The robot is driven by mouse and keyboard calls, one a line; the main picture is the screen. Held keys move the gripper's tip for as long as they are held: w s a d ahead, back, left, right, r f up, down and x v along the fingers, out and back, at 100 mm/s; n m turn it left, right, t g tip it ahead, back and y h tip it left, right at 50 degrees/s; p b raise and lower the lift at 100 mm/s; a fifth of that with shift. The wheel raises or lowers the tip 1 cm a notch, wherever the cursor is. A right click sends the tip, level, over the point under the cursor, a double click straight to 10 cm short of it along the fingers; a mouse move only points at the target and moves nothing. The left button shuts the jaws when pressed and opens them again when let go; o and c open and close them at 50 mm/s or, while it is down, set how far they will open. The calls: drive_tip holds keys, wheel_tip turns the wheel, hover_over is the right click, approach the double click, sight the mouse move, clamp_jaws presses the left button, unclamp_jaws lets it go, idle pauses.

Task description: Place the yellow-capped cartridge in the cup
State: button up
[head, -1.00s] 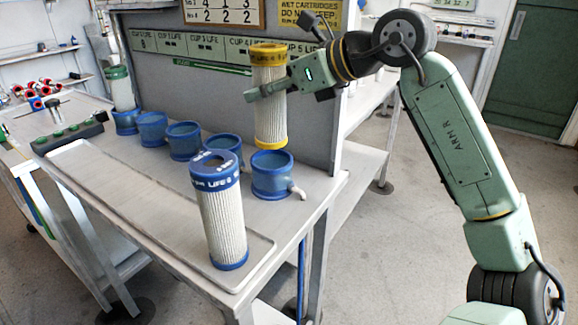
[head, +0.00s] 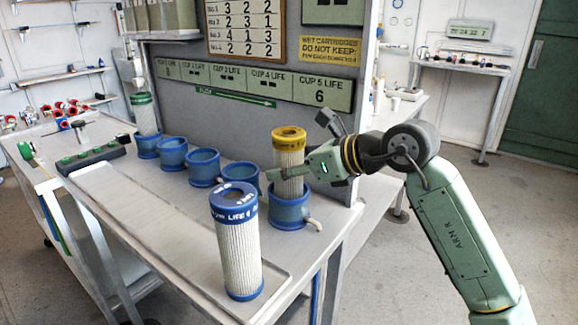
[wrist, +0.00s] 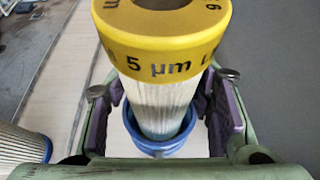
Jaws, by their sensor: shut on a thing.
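The yellow-capped cartridge (head: 289,142) stands upright, with its lower end inside the rim of the rightmost blue cup (head: 290,208). My gripper (head: 289,174) is shut on its white pleated body, below the yellow cap. In the wrist view the yellow cap (wrist: 163,30) fills the top, and the blue cup rim (wrist: 160,140) shows around the body below. The cartridge's bottom end is hidden in the cup, so I cannot tell whether it touches the cup floor.
A blue-capped cartridge (head: 236,245) stands on the tray at the front. Several empty blue cups (head: 203,167) line up to the left, and a green-capped cartridge (head: 146,115) stands in the far-left cup. A grey panel (head: 225,125) rises close behind the cups.

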drive_tip(key=o, duration=1.2)
drive_tip(key=shift+f, duration=0.1)
drive_tip(key=shift+r+p, duration=0.25)
drive_tip(key=shift+p, duration=0.05)
drive_tip(key=b+v, duration=0.2)
drive_tip(key=v, duration=1)
drive_tip(key=shift+b, duration=0.35)
drive_tip(key=shift+f, duration=0.1)
